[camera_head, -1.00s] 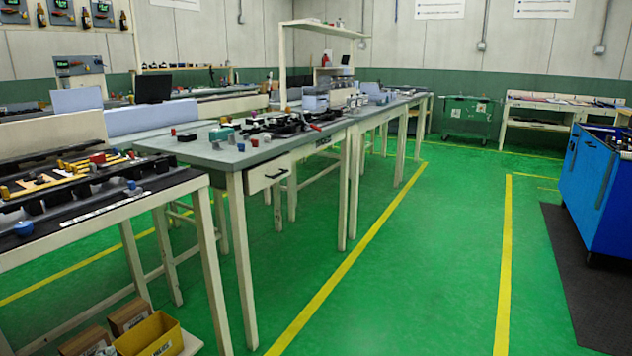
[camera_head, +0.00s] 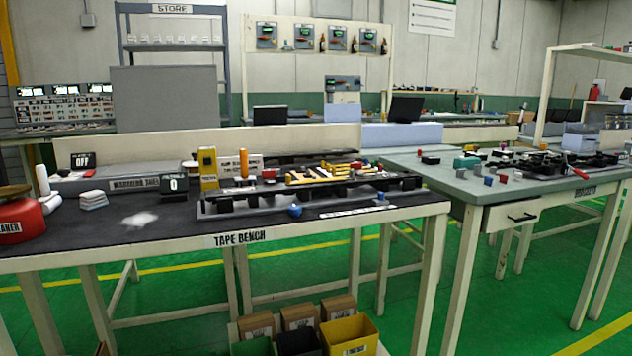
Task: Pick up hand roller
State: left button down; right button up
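Neither of my grippers is in view. I cannot make out a hand roller for certain. An upright orange handle-like piece (camera_head: 244,162) stands at the back of the tape bench (camera_head: 330,212), beside a yellow upright block (camera_head: 208,168); it could be the roller's handle, but it is too small to tell. A red-ended tool (camera_head: 580,173) lies on the grey bench (camera_head: 465,185) to the right, also too small to identify.
The tape bench holds a long black fixture with yellow parts (camera_head: 330,175), a red cleaner container (camera_head: 20,218) and a stack of white pads (camera_head: 93,199). A yellow bin (camera_head: 348,335) and boxes sit below. Green floor (camera_head: 510,310) is free at the front right.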

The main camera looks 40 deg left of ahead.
aim_at(245, 176)
jog(key=u, duration=1.75)
